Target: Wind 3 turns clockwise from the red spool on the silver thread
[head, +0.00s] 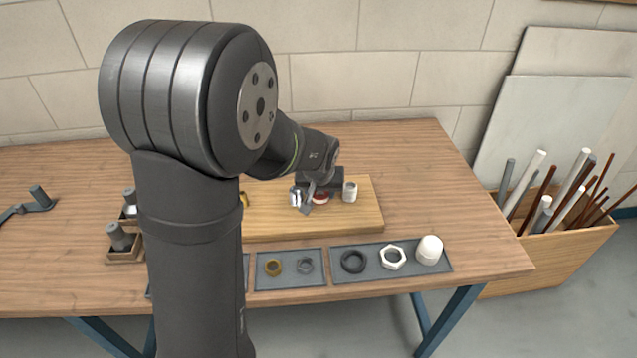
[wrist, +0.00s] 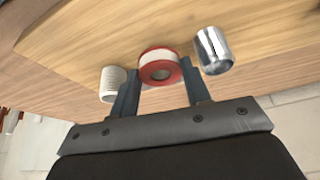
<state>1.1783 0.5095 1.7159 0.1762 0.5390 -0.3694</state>
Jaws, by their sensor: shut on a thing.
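The red spool (wrist: 161,71) has a white band and a round hole in its middle. My gripper (wrist: 160,80) is shut on it, with one finger on each side. In the head view the red spool (head: 320,199) shows partly behind my gripper (head: 315,192), over the wooden board. The shiny silver thread (wrist: 213,50) stands close beside the spool, to its right in the wrist view. In the head view the silver thread (head: 296,196) is left of the spool. I cannot tell whether any tape lies on it.
A white threaded piece (wrist: 112,84) stands on the spool's other side, close to a finger. The board (head: 350,220) lies on the table. In front are grey trays (head: 378,277) with rings, nuts and a white cap (head: 429,250). A crate of rods (head: 560,240) stands right.

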